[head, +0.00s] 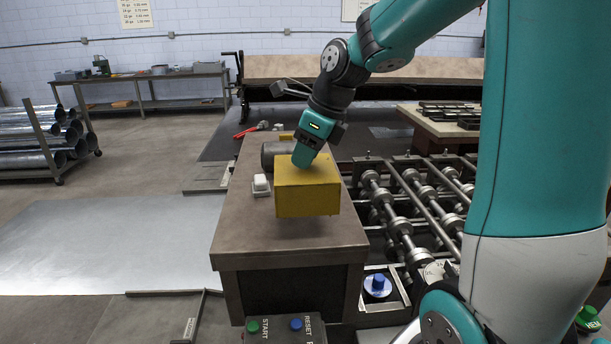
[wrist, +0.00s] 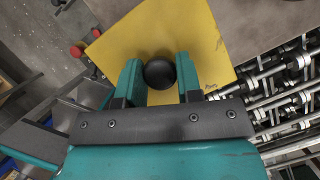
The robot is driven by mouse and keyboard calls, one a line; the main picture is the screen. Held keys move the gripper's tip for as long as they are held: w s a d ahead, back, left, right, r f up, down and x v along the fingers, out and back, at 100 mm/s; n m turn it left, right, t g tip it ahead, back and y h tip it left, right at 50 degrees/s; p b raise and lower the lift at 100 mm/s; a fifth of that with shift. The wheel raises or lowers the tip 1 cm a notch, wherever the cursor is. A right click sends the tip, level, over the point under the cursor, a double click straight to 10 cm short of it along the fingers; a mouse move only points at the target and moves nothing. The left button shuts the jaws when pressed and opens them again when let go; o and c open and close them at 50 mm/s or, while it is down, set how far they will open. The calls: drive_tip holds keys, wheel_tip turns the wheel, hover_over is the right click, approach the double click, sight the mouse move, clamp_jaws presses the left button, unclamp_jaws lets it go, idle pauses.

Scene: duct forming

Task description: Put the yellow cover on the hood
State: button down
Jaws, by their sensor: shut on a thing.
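The yellow cover (head: 307,190) is a box shape over the brown bench in the head view. In the wrist view the yellow cover (wrist: 205,40) shows its top face with a round black knob (wrist: 159,73) on it. My gripper (wrist: 159,80) is shut on the knob, with one teal finger on each side. In the head view my gripper (head: 304,158) comes down onto the cover from above. The cover seems held a little above the bench top; the exact gap is unclear. No part is clearly recognisable as the hood.
The brown bench (head: 235,225) carries a small white block (head: 261,185), a dark cylinder (head: 275,152) partly behind the cover, and a red-handled tool (head: 246,131). A roller conveyor (head: 405,205) runs along the right. START and RESET buttons (head: 275,325) are at the front.

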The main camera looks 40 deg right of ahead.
sight(311, 168)
drive_tip(key=shift+f, duration=2.4)
drive_tip(key=shift+f, duration=0.1)
drive_tip(key=c, duration=0.8)
unclamp_jaws()
